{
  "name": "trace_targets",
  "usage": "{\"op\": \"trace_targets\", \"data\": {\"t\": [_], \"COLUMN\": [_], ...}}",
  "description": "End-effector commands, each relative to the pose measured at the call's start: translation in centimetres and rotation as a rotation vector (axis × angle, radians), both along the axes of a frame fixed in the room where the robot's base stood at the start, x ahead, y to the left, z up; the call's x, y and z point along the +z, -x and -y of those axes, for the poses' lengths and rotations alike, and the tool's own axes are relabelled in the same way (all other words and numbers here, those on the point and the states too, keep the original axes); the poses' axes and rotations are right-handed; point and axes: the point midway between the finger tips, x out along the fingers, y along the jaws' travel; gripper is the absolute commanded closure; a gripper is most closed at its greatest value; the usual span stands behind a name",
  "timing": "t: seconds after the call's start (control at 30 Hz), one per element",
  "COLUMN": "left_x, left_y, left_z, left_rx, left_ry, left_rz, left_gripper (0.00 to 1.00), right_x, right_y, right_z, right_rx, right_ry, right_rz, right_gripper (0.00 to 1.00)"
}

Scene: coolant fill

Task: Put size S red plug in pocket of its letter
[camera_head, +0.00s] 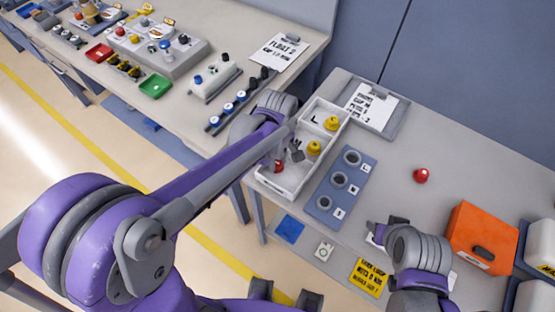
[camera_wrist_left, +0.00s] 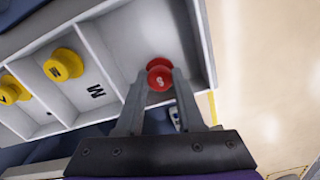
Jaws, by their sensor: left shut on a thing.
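The red plug marked S (camera_wrist_left: 160,74) is between the fingertips of my left gripper (camera_wrist_left: 160,80), which is shut on it. In the head view the red plug (camera_head: 278,165) shows partly behind my left gripper (camera_head: 287,158). It is over or in the end compartment of the white tray (camera_head: 262,180); I cannot tell whether it touches the floor. That compartment's letter is hidden. A yellow plug (camera_head: 313,148) sits in the M compartment and another yellow plug (camera_head: 331,122) in the L compartment. My right gripper (camera_head: 378,232) is low at the right; its fingers are unclear.
A blue block with several ringed holes (camera_head: 325,203) lies beside the tray. Another red plug (camera_head: 421,175) stands alone on the grey table (camera_head: 455,155). A clipboard (camera_head: 372,108) lies behind the tray, and an orange box (camera_head: 480,238) stands at the right.

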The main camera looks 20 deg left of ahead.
Motion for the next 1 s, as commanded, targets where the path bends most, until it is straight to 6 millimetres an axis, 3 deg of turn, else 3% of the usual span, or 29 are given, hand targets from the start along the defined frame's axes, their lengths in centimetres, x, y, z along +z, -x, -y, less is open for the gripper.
{"op": "trace_targets", "data": {"t": [0.17, 0.2, 0.33, 0.73, 1.0], "left_x": [-0.5, -0.4, -0.3, 0.5, 5.7], "left_y": [0.0, 0.0, 0.0, 0.0, 0.0], "left_z": [0.0, 0.0, 0.0, 0.0, 0.0], "left_rx": [0.0, 0.0, 0.0, 0.0, -0.001], "left_ry": [0.0, 0.0, 0.0, 0.001, 0.001], "left_rz": [-0.001, 0.0, 0.0, 0.001, 0.001], "left_gripper": [1.0, 0.58, 0.34, 0.33, 0.33], "right_x": [-0.5, -0.4, -0.3, 0.2, 0.8], "right_y": [0.2, 0.1, 0.1, -0.1, -0.3], "right_z": [0.0, 0.0, 0.0, 0.0, 0.0], "right_rx": [0.0, 0.0, 0.0, 0.0, 0.0], "right_ry": [0.0, 0.0, 0.0, 0.0, 0.0], "right_rz": [-0.003, -0.003, -0.002, 0.001, 0.006], "right_gripper": [0.51, 0.51, 0.51, 0.51, 0.51]}}
